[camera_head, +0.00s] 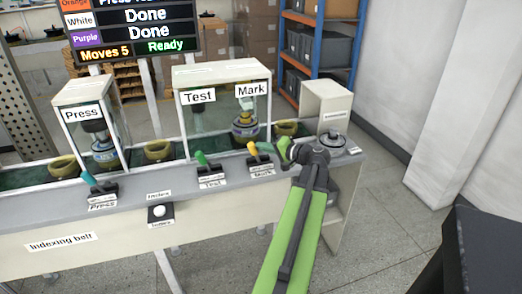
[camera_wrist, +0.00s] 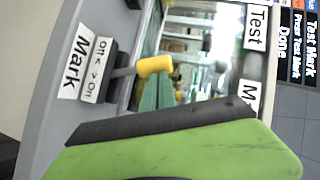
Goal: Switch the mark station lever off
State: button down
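The mark station lever has a yellow handle (camera_head: 253,149) on a black base and stands at the right of the lever row, above its "Mark" label (camera_head: 262,172). The handle leans left in the head view, like the other levers. In the wrist view the yellow handle (camera_wrist: 155,66) is right at my fingertips, with the black base and label (camera_wrist: 75,65) to its left. My gripper (camera_head: 285,150) is just right of the lever. In the wrist view its green fingers (camera_wrist: 158,88) are together and empty; I cannot tell whether they touch the handle.
The test lever (camera_head: 203,160) is left of the mark lever, and the press lever (camera_head: 95,184) is farther left. A white index button (camera_head: 159,211) is on the bench front. The mark housing (camera_head: 225,72) stands behind. The screen (camera_head: 130,30) reads "Ready".

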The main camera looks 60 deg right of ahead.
jog(key=shift+s+d+r+p, duration=0.2)
jog(key=shift+d+r+p, duration=0.05)
jog(key=shift+d+p, duration=0.1)
jog(key=d+p+v, duration=0.2)
jog(key=p+v, duration=0.1)
jog(key=v, duration=0.9)
jog(key=shift+s+r, duration=0.2)
jog(key=shift+s, duration=0.2)
